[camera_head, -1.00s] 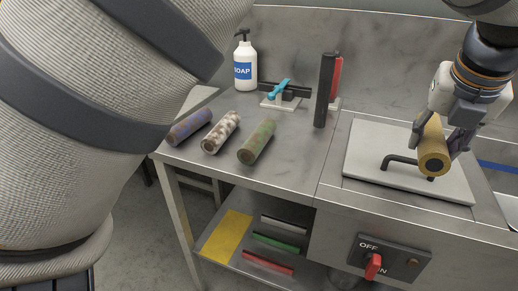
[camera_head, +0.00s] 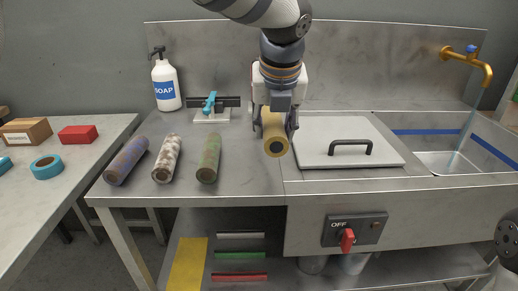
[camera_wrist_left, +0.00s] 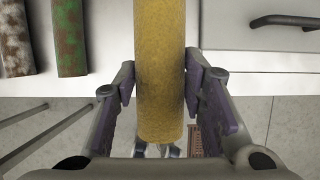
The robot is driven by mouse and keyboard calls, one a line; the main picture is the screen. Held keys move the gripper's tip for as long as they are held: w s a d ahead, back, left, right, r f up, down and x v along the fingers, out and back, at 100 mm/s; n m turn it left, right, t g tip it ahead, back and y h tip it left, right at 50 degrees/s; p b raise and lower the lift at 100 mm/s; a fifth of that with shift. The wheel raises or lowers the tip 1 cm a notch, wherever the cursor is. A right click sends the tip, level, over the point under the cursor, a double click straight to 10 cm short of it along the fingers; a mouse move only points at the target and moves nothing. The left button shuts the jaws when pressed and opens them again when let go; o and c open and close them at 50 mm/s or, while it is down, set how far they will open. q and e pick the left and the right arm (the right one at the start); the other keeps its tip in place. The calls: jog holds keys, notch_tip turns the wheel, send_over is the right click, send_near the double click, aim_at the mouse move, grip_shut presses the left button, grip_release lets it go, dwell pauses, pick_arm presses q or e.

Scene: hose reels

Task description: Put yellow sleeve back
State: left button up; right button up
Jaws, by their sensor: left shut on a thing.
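The yellow sleeve (camera_head: 275,134) is a dull yellow tube with a dark hole in its end. My left gripper (camera_head: 275,122) is shut on it and holds it near the seam between the counter and the lid. In the left wrist view the yellow sleeve (camera_wrist_left: 160,70) lies between the purple finger pads (camera_wrist_left: 160,88). Three more sleeves lie side by side on the counter to its left: blue-brown (camera_head: 126,161), white-brown (camera_head: 167,159) and green-brown (camera_head: 209,159). The right gripper is not in view.
Bare counter (camera_head: 235,172) lies between the green-brown sleeve and the yellow one. A soap bottle (camera_head: 165,82) and a teal-handled fixture (camera_head: 209,105) stand behind. A lid with a black handle (camera_head: 350,147) lies to the right, then a sink (camera_head: 450,162). A switch (camera_head: 347,238) is below.

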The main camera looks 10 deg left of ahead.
pick_arm(q)
jog(key=a+f, duration=0.2)
jog(key=w+a+f, duration=0.1)
jog(key=a+f, duration=0.1)
jog(key=w+a+f, duration=0.1)
jog(key=a+f, duration=0.1)
jog(key=f, duration=0.1)
jog(key=shift+w+a, duration=0.2)
jog(key=shift+a, duration=0.1)
jog(key=shift+f, duration=1.4)
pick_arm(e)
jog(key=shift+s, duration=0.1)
pick_arm(q)
jog(key=shift+f, duration=0.1)
jog(key=o, duration=1.2)
jog(key=shift+r, duration=0.3)
jog(key=p+v, duration=0.1)
jog(key=v, duration=1)
jog(key=shift+s+d+r, duration=0.15)
jog(key=shift+s+r, duration=0.05)
jog(key=shift+r, duration=0.1)
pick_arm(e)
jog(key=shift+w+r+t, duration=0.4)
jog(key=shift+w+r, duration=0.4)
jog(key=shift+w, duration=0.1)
